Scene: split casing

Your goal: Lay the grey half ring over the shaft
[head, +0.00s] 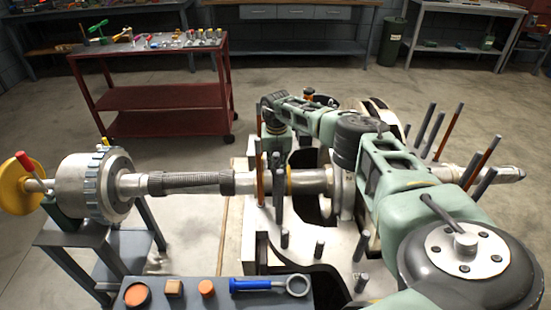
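The shaft (305,181) lies level across the view, from the coupling at the left into the open lower casing (262,253). My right arm reaches from the lower right over the casing and the shaft. Its wrist end points down just behind the shaft, among the studs. My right gripper (276,155) is small and partly hidden there, so I cannot tell whether it is open or holds anything. A pale curved piece (377,112) shows behind my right arm, mostly hidden. I cannot tell whether it is the grey half ring. My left gripper is not in view.
Upright studs (427,130) stand around the casing rim. A grey bench (222,292) in front holds a blue-handled tool (262,286) and small round parts. A large coupling (88,187) and a yellow handwheel (15,190) are at left. A red cart (160,94) stands behind.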

